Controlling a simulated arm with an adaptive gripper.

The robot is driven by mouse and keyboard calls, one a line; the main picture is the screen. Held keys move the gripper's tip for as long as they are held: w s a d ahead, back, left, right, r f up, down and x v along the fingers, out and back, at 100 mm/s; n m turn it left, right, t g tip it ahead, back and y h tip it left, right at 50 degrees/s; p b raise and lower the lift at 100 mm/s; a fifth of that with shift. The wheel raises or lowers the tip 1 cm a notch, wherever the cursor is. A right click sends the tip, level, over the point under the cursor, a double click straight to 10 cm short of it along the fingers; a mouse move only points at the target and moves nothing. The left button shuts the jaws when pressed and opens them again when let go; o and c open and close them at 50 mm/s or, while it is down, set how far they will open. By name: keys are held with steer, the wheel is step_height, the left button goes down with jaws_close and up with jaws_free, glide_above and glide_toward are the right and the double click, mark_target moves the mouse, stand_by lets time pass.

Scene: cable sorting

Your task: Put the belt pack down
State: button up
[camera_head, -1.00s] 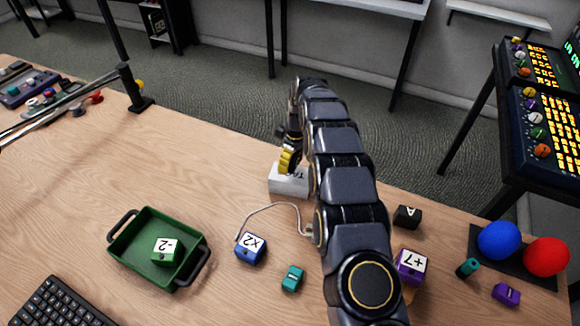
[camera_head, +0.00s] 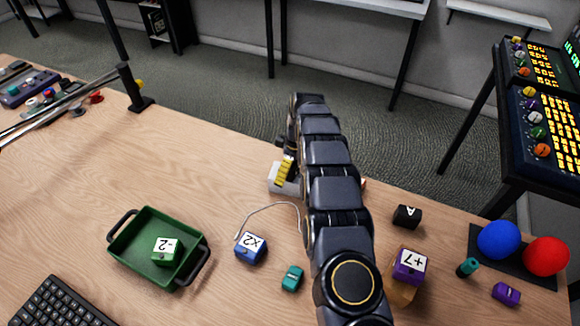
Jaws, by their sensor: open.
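My gripper (camera_head: 284,170), with yellow and black parts, is at the far end of my arm near the table's back edge. It is open, but my own arm hides much of it. A white block (camera_head: 275,186) stands on the table at the gripper and is partly covered by it; I cannot tell if they touch. A blue box marked x2 (camera_head: 250,249) sits on the table nearer the front. A thin pale cable (camera_head: 270,206) runs from beside it toward my arm. No thing is clearly recognisable as the belt pack.
A green tray (camera_head: 122,232) holds a green box marked -2 (camera_head: 165,251). A teal piece (camera_head: 292,278) lies nearby. On the right are a black box marked A (camera_head: 407,217), a purple box marked +7 (camera_head: 410,267) and blue and red balls (camera_head: 498,240). The table's left middle is clear.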

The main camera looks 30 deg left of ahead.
steer(key=r, duration=0.3)
steer(key=d+r, duration=0.1)
steer(key=r, duration=0.7)
steer(key=shift+d, duration=0.15)
steer(key=shift+d+r, duration=0.1)
steer(key=shift+r, duration=0.45)
steer(key=s+d+r+m, duration=0.5)
steer(key=s+d+r, duration=0.2)
steer(key=d, duration=0.4)
steer(key=s+d+r+m, duration=0.4)
steer(key=s+d+r, duration=0.25)
steer(key=d, duration=0.35)
steer(key=s+d+m+g, duration=0.1)
steer(key=s+d+m, duration=0.3)
steer(key=s, duration=0.7)
steer(key=s+d+f+m+h, duration=0.1)
steer(key=s+d+m, duration=0.4)
steer(key=s+d, duration=0.3)
steer(key=s, duration=0.3)
steer(key=shift+d+f+g, duration=0.2)
steer(key=shift+g, duration=0.2)
